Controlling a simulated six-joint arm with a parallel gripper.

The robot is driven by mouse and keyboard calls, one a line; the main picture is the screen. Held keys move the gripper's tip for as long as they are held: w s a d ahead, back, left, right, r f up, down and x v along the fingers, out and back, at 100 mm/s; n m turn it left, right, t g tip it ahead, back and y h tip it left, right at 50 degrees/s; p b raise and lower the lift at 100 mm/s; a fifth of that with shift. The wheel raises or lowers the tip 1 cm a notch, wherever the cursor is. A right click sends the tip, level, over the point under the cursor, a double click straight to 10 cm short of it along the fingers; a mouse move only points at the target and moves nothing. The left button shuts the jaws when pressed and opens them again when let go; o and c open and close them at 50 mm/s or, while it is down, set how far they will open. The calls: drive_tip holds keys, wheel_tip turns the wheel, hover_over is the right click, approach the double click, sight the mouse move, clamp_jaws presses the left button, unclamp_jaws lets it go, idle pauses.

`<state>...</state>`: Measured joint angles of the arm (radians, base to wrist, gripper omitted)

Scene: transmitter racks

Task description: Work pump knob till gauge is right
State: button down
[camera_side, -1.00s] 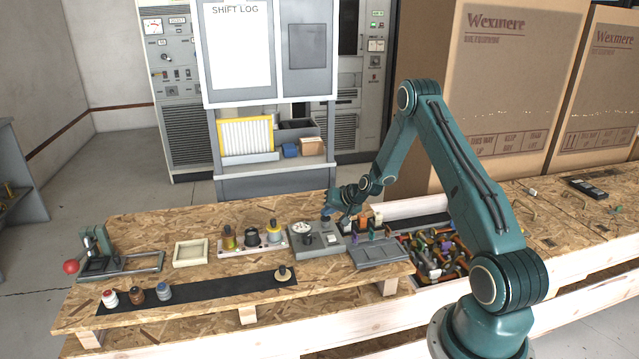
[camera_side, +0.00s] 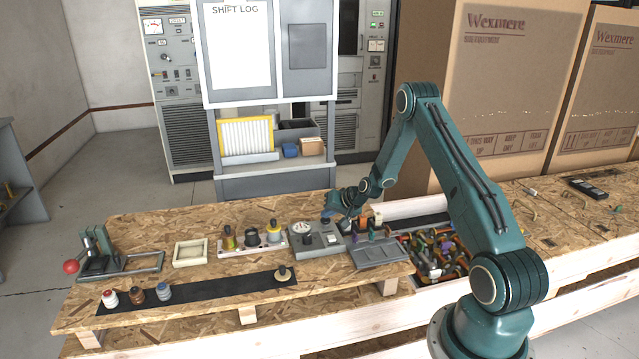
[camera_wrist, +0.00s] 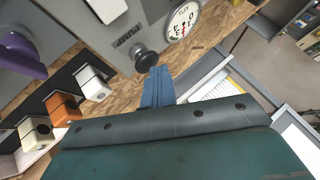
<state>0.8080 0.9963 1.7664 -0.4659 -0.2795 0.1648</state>
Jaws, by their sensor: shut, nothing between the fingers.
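The pump box (camera_side: 312,247) is a grey unit on the wooden bench. Its round white gauge (camera_side: 302,228) is on top at the left and also shows in the wrist view (camera_wrist: 182,21), with a red mark; the reading is too small to tell. The dark round pump knob (camera_wrist: 146,60) stands on the box beside a small label. My gripper (camera_side: 328,216) is low over the box's back right side. In the wrist view its blue fingers (camera_wrist: 158,72) are together and empty, their tips right beside the knob. I cannot tell whether they touch it.
A tray (camera_side: 226,253) with several bottles stands left of the box. A grey panel (camera_side: 375,255) lies at its right, near a bin of mixed parts (camera_side: 437,262). White and orange blocks (camera_wrist: 62,107) stand close by. A black mat (camera_side: 215,290) lies in front.

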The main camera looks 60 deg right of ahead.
sight(328, 221)
idle(0.6)
drive_tip(key=shift+r, duration=1.35)
drive_tip(key=shift+r, duration=2.5)
